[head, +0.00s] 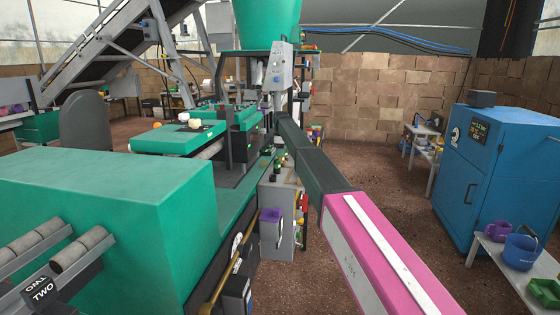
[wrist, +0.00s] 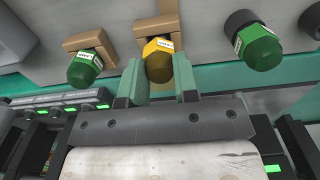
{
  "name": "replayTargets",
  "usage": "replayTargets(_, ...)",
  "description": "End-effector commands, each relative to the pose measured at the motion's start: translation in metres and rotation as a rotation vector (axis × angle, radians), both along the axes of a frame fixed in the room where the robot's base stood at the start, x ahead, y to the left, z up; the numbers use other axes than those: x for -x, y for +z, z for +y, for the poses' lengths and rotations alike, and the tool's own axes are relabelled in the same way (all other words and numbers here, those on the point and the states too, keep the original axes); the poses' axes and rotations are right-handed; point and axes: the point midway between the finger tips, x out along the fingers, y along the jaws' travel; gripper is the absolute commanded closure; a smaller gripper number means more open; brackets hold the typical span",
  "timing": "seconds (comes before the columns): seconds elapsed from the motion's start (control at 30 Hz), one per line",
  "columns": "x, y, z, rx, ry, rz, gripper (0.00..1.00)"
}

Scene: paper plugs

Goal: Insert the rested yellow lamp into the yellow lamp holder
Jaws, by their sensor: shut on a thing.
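The yellow lamp (wrist: 158,62) is in the wrist view, with an amber tip and a white label on its yellow collar. It sits at a tan bracket (wrist: 156,27) on a grey panel, its tip towards me. My gripper (wrist: 161,72) has one green finger on each side of the lamp and is shut on it. A dark ring holder (wrist: 312,20) shows partly at the right edge; I cannot tell its colour label. In the head view the lamp and fingers cannot be made out.
A green lamp (wrist: 85,66) sits in another tan bracket to the left. A second green lamp (wrist: 260,47) is in a dark ring to the right. In the head view a green machine (head: 110,215) stands left and a blue cabinet (head: 500,170) right, with open floor between.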

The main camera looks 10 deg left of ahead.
Motion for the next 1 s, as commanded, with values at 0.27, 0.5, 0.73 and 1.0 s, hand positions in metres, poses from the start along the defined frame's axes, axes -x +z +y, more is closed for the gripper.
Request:
replayTargets(0.27, 0.0, 0.012, 0.0, 0.0, 0.0, 0.0, 1.0)
replayTargets(0.5, 0.0, 0.023, 0.0, 0.0, 0.0, -0.001, 1.0)
replayTargets(0.73, 0.0, 0.033, 0.0, 0.0, 0.0, 0.0, 1.0)
replayTargets(1.0, 0.0, 0.043, 0.0, 0.0, 0.0, 0.0, 1.0)
